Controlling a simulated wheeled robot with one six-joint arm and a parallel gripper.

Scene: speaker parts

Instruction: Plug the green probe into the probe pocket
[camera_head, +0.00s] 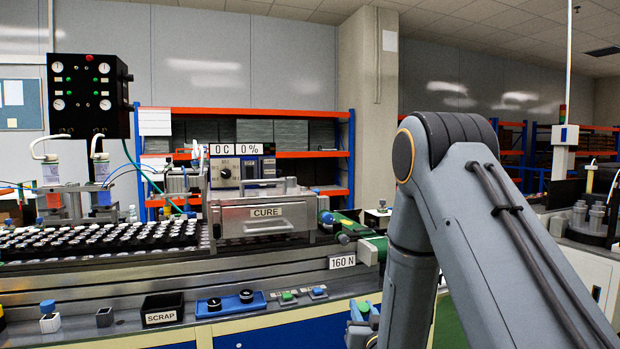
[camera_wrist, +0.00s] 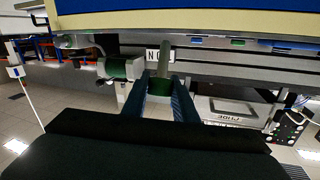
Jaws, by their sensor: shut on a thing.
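My gripper (camera_wrist: 161,84) shows in the wrist view with its two blue fingers closed around a dark green piece. I take this piece to be the green probe (camera_wrist: 160,88). A paler grey-green stem stands just beyond it, between the fingertips. In the head view my gripper (camera_head: 361,318) is low and right of centre, partly hidden by my arm, with a bit of green showing at its fingers. It is in front of the bench, below the "160 N" label. I cannot make out the probe pocket for certain in either view.
The CURE oven (camera_head: 264,212) stands on the line behind the bench. A black SCRAP bin (camera_head: 162,310), a blue tray (camera_head: 231,304) with two dark rings, and small green-topped and blue-topped pieces lie along the bench front. A green conveyor (camera_head: 345,224) runs right of the oven.

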